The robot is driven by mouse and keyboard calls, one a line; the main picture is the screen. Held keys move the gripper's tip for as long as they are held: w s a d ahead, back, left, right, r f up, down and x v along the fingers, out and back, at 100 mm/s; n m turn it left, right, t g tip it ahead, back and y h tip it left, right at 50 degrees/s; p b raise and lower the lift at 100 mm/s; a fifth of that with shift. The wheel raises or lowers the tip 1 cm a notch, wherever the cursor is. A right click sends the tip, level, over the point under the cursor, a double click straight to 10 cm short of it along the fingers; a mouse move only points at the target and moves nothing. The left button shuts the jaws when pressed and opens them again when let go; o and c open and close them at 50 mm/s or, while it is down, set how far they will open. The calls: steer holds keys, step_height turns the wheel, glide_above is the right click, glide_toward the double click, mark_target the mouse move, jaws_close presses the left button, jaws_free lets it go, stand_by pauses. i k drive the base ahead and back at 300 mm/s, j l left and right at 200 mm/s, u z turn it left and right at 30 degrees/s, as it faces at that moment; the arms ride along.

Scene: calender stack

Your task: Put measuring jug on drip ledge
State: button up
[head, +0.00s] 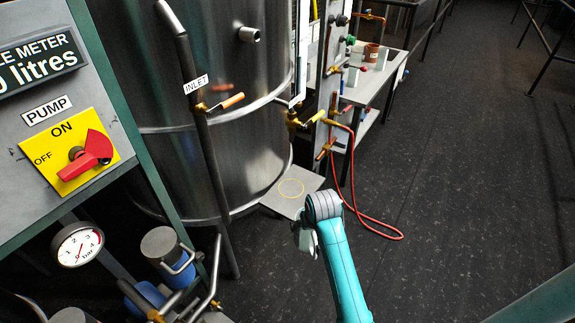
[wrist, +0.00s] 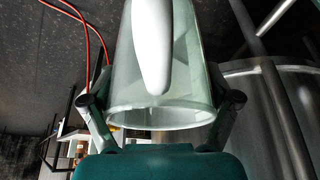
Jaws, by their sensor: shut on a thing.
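The measuring jug (wrist: 190,85) is clear, with a white handle (wrist: 152,50), and fills the middle of the wrist view. My gripper (wrist: 159,100) has a dark finger on each side of the jug and is shut on it. In the head view my gripper (head: 308,238) is mostly hidden by my own wrist, and only a small pale part shows there. The drip ledge (head: 273,199) is a flat grey plate with a yellow circle at the foot of the steel tank. The circle is empty. My gripper appears just in front of the ledge in the picture.
The steel tank (head: 240,150) stands behind the ledge, with a dark inlet pipe (head: 203,130) at its left. A red hose (head: 385,232) loops on the floor to the right. A pump panel (head: 40,130) stands at left. Dark floor at right is open.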

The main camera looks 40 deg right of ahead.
mark_target(292, 192)
steer(key=i+l, duration=0.25)
steer(key=i, duration=0.2)
steer(key=i+l, duration=0.25)
steer(key=i, duration=0.2)
